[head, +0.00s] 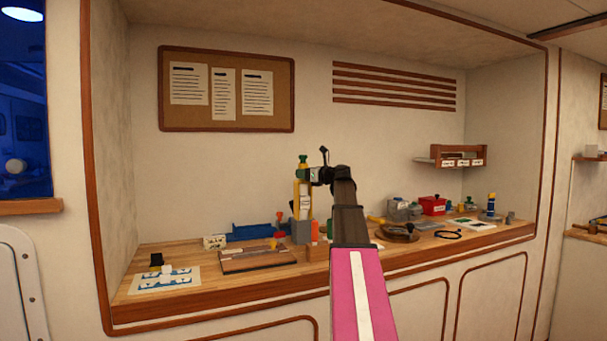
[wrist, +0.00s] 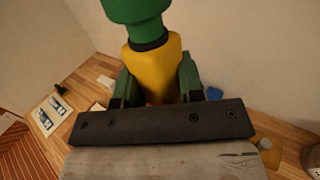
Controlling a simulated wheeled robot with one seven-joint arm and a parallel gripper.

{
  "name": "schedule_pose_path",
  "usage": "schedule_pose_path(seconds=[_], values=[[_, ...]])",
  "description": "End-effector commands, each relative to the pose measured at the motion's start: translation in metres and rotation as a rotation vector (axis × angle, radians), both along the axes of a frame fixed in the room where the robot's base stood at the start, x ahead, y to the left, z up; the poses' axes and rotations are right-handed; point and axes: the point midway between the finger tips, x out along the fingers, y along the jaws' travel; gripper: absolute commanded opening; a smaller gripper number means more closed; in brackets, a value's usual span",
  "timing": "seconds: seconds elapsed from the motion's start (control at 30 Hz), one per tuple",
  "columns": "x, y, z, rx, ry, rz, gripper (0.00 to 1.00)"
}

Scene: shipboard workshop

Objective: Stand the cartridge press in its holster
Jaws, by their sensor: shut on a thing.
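The cartridge press (head: 303,200) is upright, with a yellow body, a pale label and a green top. My gripper (head: 306,174) is shut on its upper part, below the green top. In the wrist view the yellow body of the press (wrist: 155,72) is between the two dark green fingers of my gripper (wrist: 157,85). A grey block, which looks like the holster (head: 301,232), is directly under the press on the bench. I cannot tell whether the press's lower end is inside it or just above or in front of it. The wrist view hides the lower end.
An orange item (head: 315,231) stands close right of the grey block. A blue tray (head: 252,231) and a brown board (head: 258,259) lie left. A round dark dish (head: 398,234), a red box (head: 433,206) and other tools crowd the right.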

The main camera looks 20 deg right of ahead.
Motion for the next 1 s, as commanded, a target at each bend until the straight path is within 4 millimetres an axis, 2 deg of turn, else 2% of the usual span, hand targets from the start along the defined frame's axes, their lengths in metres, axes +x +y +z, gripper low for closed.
schedule_pose_path(seconds=[1.0], values=[[0.000,0.000,-0.021,0.001,0.000,0.000,0.11]])
